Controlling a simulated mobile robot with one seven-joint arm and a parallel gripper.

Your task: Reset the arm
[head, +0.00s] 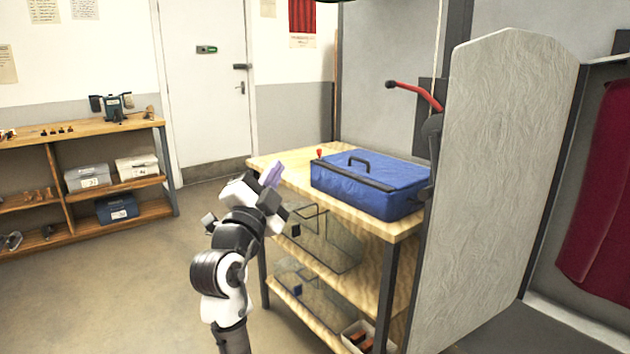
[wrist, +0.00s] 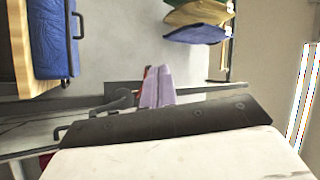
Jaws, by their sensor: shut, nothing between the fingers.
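My arm stands in the middle of the head view, left of the wooden table (head: 402,229), and is bent at several joints. My gripper (head: 272,173) has pale purple fingers and points up near the table's left corner. In the wrist view the fingers of my gripper (wrist: 158,84) lie together with nothing between them. They do not appear to touch anything.
A wooden shelf unit (head: 90,129) stands at left. The floor (head: 120,290) left of my arm is clear.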

